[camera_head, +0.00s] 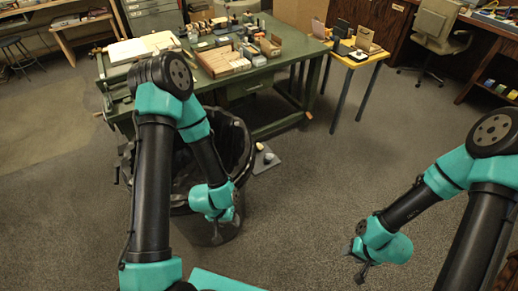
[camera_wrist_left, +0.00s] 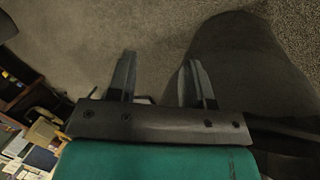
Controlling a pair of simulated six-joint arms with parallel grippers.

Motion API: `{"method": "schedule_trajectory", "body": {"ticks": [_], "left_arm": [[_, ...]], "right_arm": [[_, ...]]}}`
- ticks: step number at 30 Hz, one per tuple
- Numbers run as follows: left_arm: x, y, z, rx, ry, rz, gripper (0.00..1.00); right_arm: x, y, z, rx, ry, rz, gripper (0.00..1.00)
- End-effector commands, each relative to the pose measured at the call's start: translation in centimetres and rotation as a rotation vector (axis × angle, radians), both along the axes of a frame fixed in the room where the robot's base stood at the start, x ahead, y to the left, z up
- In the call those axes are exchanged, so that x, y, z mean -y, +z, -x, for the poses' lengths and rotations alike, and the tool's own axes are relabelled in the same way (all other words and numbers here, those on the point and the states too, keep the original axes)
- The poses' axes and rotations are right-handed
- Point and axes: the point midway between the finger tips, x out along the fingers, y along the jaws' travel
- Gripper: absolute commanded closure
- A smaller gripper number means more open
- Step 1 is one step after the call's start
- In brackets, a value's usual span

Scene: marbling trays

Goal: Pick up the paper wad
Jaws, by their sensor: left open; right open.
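Two small pale lumps lie on a dark flat piece (camera_head: 255,170) on the floor, just right of the black bin. The nearer, whitish lump (camera_head: 268,157) may be the paper wad; it is too small to be sure. My left gripper (camera_head: 216,226) hangs in front of the bin, nearer to me than the lumps. In the left wrist view its two fingers (camera_wrist_left: 158,62) are apart with nothing between them, and no wad shows there. My right gripper (camera_head: 356,262) is open over bare floor at the lower right, far from the lumps.
The large black bin (camera_head: 238,150) stands beside and behind my left forearm; its dark side (camera_wrist_left: 235,60) fills the right of the wrist view. A green workbench (camera_head: 290,58) with boxes and a yellow side table (camera_head: 360,60) stand behind. Grey floor between my arms is clear.

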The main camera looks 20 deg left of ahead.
Motion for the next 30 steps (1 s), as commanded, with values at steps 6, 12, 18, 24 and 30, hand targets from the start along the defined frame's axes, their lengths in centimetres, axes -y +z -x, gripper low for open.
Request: {"method": "schedule_trajectory", "body": {"ticks": [6,12,18,24,30], "left_arm": [[-0.01,0.00,0.00,0.000,0.000,0.000,0.54],[-0.01,0.01,0.00,0.000,0.000,0.000,0.49],[-0.01,0.01,0.00,0.000,0.000,0.000,0.30],[-0.01,0.01,0.00,0.000,0.000,0.000,0.23],[-0.01,0.01,-0.01,0.000,0.000,0.000,0.23]], "right_arm": [[-0.01,0.00,-0.01,0.000,0.000,0.000,0.57],[-0.01,0.00,-0.01,0.000,0.000,0.000,0.57],[-0.01,0.00,-0.01,0.000,0.000,0.000,0.57],[-0.01,0.00,-0.01,0.000,0.000,0.000,0.57],[-0.02,0.00,-0.01,0.000,0.001,0.000,0.57]]}}
